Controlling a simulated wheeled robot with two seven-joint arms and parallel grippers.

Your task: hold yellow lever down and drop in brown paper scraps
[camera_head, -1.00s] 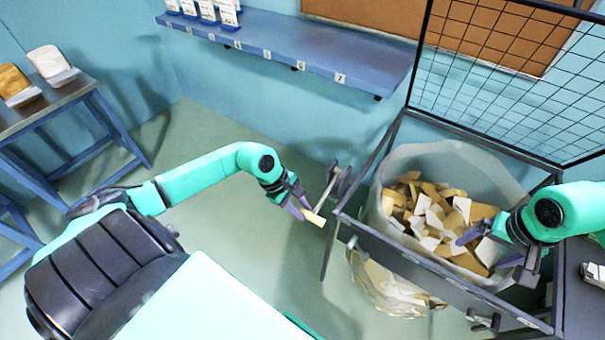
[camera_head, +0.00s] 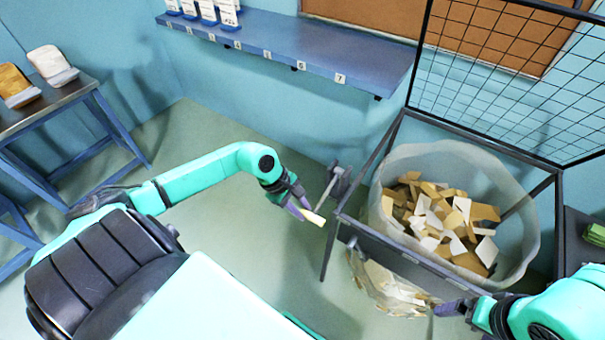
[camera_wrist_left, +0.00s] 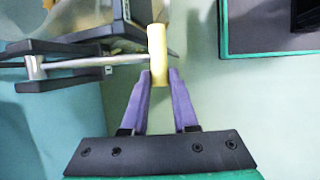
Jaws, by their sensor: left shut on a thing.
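The yellow lever (camera_head: 314,218) is at the left side of the bin frame, on a metal rod. It also shows in the left wrist view (camera_wrist_left: 158,45). My left gripper (camera_head: 302,208) is shut on the lever's near end, with a purple finger on each side of it. Brown and white paper scraps (camera_head: 440,222) lie heaped inside a clear bag (camera_head: 522,225) hung in the frame. My right gripper (camera_head: 452,308) is in front of the frame at lower right, outside the bag. Its finger opening is not clear and I see no scrap in it.
The dark bin frame (camera_head: 390,253) has a wire mesh panel (camera_head: 500,90) standing behind it. A blue shelf (camera_head: 300,48) runs along the wall. A table (camera_head: 55,105) with two packages stands at far left. A dark surface (camera_head: 580,228) is at the right edge.

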